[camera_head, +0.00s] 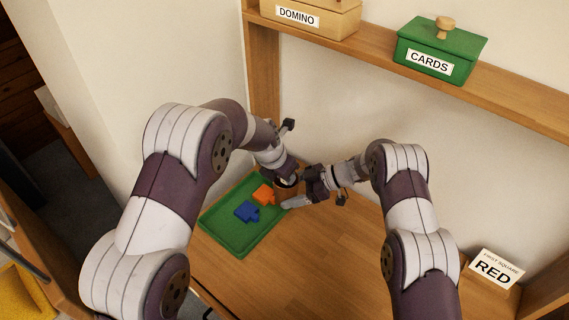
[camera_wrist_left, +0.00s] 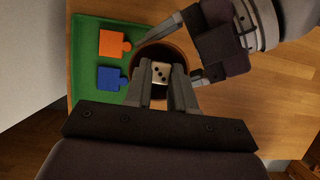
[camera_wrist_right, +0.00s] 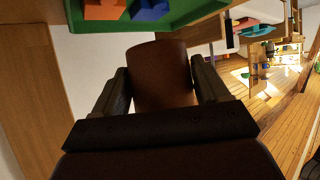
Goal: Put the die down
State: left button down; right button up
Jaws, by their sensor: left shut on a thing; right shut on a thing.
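A white die with dark pips (camera_wrist_left: 160,72) is held between the fingertips of my left gripper (camera_wrist_left: 161,82). From above, the die appears within the round mouth of a brown cup (camera_wrist_right: 160,72); its height relative to the rim is hard to tell. My right gripper (camera_wrist_right: 162,84) is shut on the cup, one finger on each side. In the head view, my right gripper (camera_head: 296,195) is close beside the left one, and the arms mostly hide the cup and the die.
A green tray (camera_head: 226,236) with an orange piece (camera_head: 263,194) and a blue piece (camera_head: 246,211) lies left of the cup. The wooden table (camera_head: 310,265) is clear in front. A RED card (camera_head: 493,268) stands at right. A shelf above holds a DOMINO box (camera_head: 312,18) and a green CARDS box (camera_head: 437,48).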

pick_arm(q)
jog(key=shift+f, duration=0.4)
jog(key=c, duration=1)
grip_release()
jog(key=shift+o, duration=0.7)
notch_tip(320, 180, up, 7)
jog(key=shift+r, duration=0.1)
